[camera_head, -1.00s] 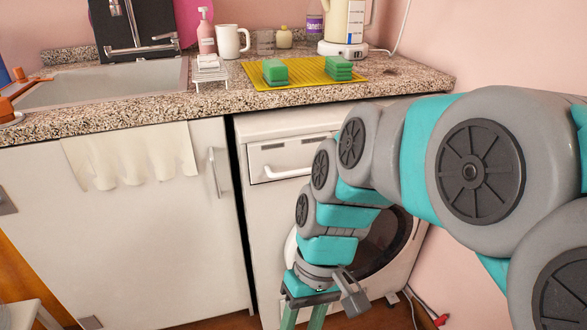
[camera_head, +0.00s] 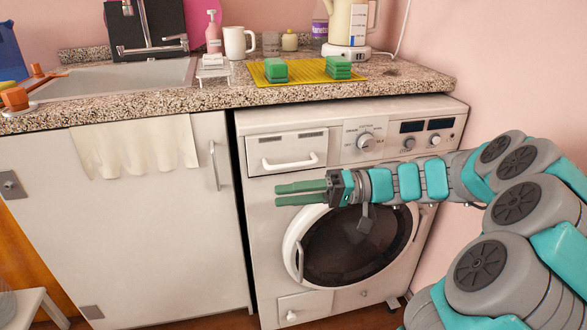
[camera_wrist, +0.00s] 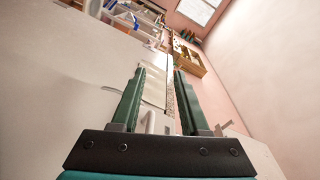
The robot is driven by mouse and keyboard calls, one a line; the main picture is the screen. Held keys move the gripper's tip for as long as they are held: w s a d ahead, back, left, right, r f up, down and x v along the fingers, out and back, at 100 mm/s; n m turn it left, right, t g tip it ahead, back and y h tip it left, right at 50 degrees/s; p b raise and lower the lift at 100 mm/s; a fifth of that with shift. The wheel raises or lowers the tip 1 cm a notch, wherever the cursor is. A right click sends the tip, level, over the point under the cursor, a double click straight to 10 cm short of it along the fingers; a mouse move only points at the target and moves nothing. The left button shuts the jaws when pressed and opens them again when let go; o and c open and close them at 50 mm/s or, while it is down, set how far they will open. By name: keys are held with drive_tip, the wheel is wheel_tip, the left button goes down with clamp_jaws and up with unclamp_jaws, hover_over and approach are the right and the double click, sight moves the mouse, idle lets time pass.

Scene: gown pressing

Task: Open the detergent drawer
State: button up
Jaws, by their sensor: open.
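The detergent drawer (camera_head: 287,143) is at the upper left of the white washing machine's front and sits flush, closed. Its white bar handle (camera_head: 290,162) runs across the lower part of the drawer front. My gripper (camera_head: 276,195) has its green fingers apart and empty, pointing left just below the drawer in the head view. In the wrist view the fingers (camera_wrist: 160,72) stand apart, and a white handle (camera_wrist: 150,122) shows between them, apparently the drawer handle. I cannot tell whether either finger touches it.
The round washer door (camera_head: 355,245) lies below my gripper, shut. A cabinet door (camera_head: 120,225) with a bar handle (camera_head: 214,166) and a hanging cloth (camera_head: 135,148) stands to the left. The granite worktop (camera_head: 400,84) overhangs above. The pink wall is close on the right.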

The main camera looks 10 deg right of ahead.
sight(292, 166)
drive_tip(key=w+d+m+t+y, duration=0.1)
drive_tip(key=w+d+t+y, duration=0.1)
drive_tip(key=w+d+t, duration=0.5)
drive_tip(key=a, duration=0.1)
drive_tip(key=a+r+g, duration=0.1)
drive_tip(key=a, duration=0.1)
drive_tip(key=a+r+g, duration=0.1)
drive_tip(key=shift+w+a+p, duration=0.2)
drive_tip(key=shift+a+p, duration=0.1)
drive_tip(key=shift+p, duration=0.1)
drive_tip(key=shift+c, duration=0.2)
drive_tip(key=shift+h, duration=0.3)
clamp_jaws()
idle(0.6)
